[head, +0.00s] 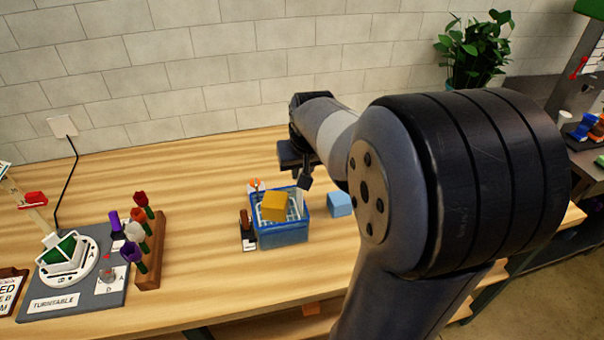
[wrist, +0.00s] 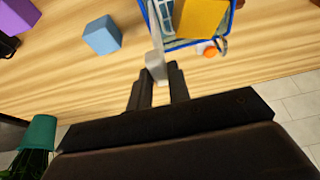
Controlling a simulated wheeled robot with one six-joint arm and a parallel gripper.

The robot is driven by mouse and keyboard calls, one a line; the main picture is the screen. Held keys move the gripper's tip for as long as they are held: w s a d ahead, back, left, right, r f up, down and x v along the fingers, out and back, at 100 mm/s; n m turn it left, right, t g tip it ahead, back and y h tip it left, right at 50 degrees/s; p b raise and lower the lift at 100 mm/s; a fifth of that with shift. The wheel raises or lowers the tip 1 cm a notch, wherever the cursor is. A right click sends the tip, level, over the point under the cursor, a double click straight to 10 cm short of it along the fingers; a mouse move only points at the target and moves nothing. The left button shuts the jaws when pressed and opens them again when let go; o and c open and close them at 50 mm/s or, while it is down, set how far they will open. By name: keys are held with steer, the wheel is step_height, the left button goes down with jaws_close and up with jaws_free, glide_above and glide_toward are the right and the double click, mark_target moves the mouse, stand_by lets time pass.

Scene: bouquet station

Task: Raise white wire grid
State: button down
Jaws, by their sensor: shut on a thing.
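The white wire grid (head: 293,207) shows inside a blue crate (head: 283,239), partly covered by a yellow block (head: 275,206). In the wrist view, part of the grid (wrist: 164,14) shows beside the yellow block (wrist: 203,17). A pale grey tab (wrist: 156,68) on a thin light strip reaches from the crate's side to my fingers. My gripper (wrist: 157,84) is shut on this tab, which appears to belong to the grid. In the head view, my gripper (head: 304,182) is just above the crate's back right rim. Whether the grid is off the crate floor I cannot tell.
A light blue cube (head: 340,203) stands right of the crate. An orange and white item (head: 256,185) is behind it, and a dark upright item (head: 245,226) is at its left. A flower rack (head: 152,255) and turntable (head: 68,262) stand farther left. Bare table lies between.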

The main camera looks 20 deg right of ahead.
step_height(320, 180, up, 3)
steer(key=shift+r+p, duration=0.15)
steer(key=shift+p, duration=0.4)
steer(key=shift+w, duration=0.1)
steer(key=shift+r, duration=0.1)
steer(key=c, duration=1.5)
jaws_free()
steer(key=shift+o, duration=0.9)
steer(key=b+v, duration=0.1)
steer(key=v, duration=0.9)
steer(key=shift+s+r, duration=0.3)
steer(key=shift+a, duration=0.1)
